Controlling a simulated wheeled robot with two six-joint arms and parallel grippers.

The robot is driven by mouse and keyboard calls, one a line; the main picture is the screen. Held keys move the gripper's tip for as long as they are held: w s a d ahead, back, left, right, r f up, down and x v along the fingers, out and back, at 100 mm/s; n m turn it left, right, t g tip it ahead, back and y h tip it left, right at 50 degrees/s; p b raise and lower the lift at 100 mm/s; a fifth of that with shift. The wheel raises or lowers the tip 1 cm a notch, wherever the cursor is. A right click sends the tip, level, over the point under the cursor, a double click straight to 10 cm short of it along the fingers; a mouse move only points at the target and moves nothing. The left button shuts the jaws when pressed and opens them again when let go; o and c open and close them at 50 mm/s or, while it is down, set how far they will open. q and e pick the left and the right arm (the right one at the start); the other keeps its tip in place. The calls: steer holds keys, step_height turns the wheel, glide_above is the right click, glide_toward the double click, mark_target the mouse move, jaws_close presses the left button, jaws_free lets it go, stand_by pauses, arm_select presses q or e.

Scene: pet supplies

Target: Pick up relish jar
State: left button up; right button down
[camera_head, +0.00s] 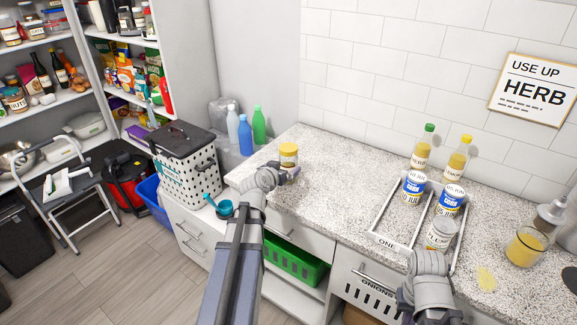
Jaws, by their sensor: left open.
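A small jar with a yellow lid and a pale label (288,155) stands upright on the speckled counter near its left end. It looks like the relish jar, but its label is too small to read. My left gripper (291,173) is open just in front of this jar, with nothing seen between its fingers. The wrist hides part of the gripper, and I cannot tell whether it touches the jar. My right arm's wrist (430,266) is at the counter's front edge at lower right. Its fingers do not show clearly.
A white divided tray (381,240) on the counter holds two oil bottles, blue-labelled cans and a pale-lidded jar (440,233). A white basket (188,177) and bottles (245,135) are left of the counter. The counter's middle is clear.

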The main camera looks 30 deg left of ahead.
arm_select(q)
steer(key=b+x, duration=0.1)
steer(key=x, duration=0.4)
steer(key=shift+b, duration=0.4)
steer(key=shift+c, duration=0.6)
jaws_close()
